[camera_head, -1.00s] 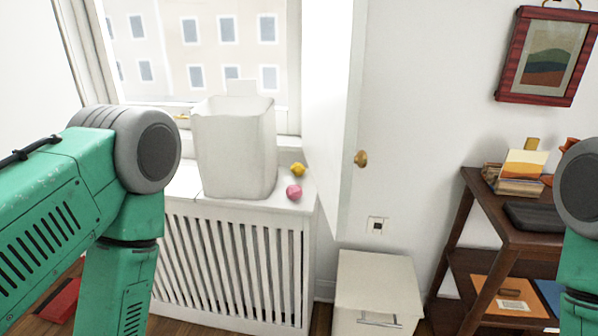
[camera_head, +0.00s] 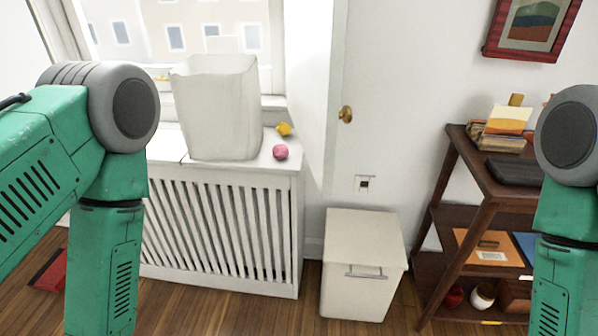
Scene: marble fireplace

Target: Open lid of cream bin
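The cream bin (camera_head: 350,290) stands on the wooden floor between the radiator cover and the dark shelf. Its lid (camera_head: 362,234) is flat and closed, and a thin metal handle (camera_head: 366,274) sits on its upper front. My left arm comes in at the left and my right arm at the right edge. Both arms hang downward, and both grippers are below the picture, out of view. Neither arm touches the bin.
A white open container (camera_head: 216,108), a yellow object (camera_head: 283,129) and a pink one (camera_head: 280,152) sit on the white radiator cover (camera_head: 222,225). A dark wooden shelf (camera_head: 470,220) stands right of the bin. A red object (camera_head: 50,272) lies at lower left. Floor before the bin is clear.

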